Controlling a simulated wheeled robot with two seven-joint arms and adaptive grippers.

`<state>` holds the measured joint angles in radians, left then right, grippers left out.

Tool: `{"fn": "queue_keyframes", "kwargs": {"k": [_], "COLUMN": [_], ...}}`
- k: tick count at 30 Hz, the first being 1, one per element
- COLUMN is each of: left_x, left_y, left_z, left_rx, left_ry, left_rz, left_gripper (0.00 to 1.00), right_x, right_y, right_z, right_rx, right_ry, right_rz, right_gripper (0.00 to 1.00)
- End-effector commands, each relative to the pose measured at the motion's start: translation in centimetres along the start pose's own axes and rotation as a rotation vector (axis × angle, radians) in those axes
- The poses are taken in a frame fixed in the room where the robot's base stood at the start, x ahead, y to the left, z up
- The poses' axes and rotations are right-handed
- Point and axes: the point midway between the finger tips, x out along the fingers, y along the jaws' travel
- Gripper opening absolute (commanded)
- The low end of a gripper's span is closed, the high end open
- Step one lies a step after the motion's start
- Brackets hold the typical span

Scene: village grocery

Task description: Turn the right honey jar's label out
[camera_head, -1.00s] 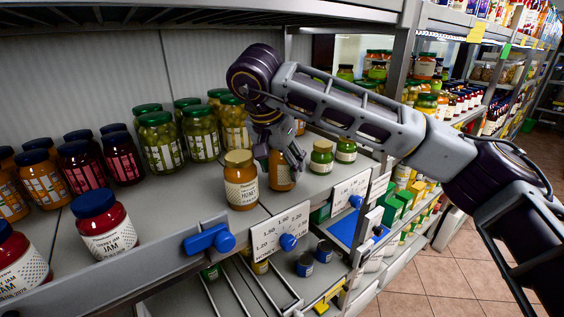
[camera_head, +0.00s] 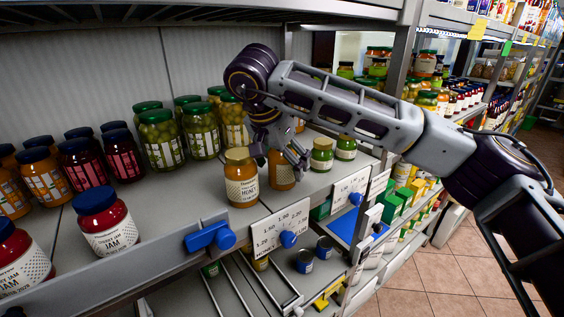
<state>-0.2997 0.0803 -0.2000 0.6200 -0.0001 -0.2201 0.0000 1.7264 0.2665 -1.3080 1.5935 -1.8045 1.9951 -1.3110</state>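The right honey jar (camera_head: 282,177), amber with its lid hidden, stands on the shelf, partly covered by my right gripper. Its label's facing cannot be made out. My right gripper (camera_head: 279,156) points down over the jar's top, with fingers near both sides of it. I cannot tell whether the fingers touch or grip the glass. The left honey jar (camera_head: 241,180) has a gold lid and stands just left of it, its white honey label facing out. My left gripper is not in view.
A jam jar (camera_head: 105,222) is at the front left. Price tags (camera_head: 280,230) line the shelf edge. Bare shelf lies left of the honey jars.

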Motion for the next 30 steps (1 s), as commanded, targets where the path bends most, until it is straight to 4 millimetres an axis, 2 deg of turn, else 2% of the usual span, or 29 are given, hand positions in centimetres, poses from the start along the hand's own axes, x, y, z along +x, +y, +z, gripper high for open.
{"fn": "queue_keyframes", "kwargs": {"k": [14,30], "left_x": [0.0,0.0], "left_y": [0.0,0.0], "left_z": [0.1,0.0], "left_rx": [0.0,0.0], "left_ry": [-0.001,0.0], "left_rz": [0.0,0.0], "left_gripper": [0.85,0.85], "right_x": [-0.5,-5.2], "right_y": [0.0,0.0], "right_z": [0.0,0.0], "right_rx": [-0.001,0.0], "right_ry": [0.0,0.002], "right_rz": [0.001,-0.001], "right_gripper": [0.85,0.85]}}
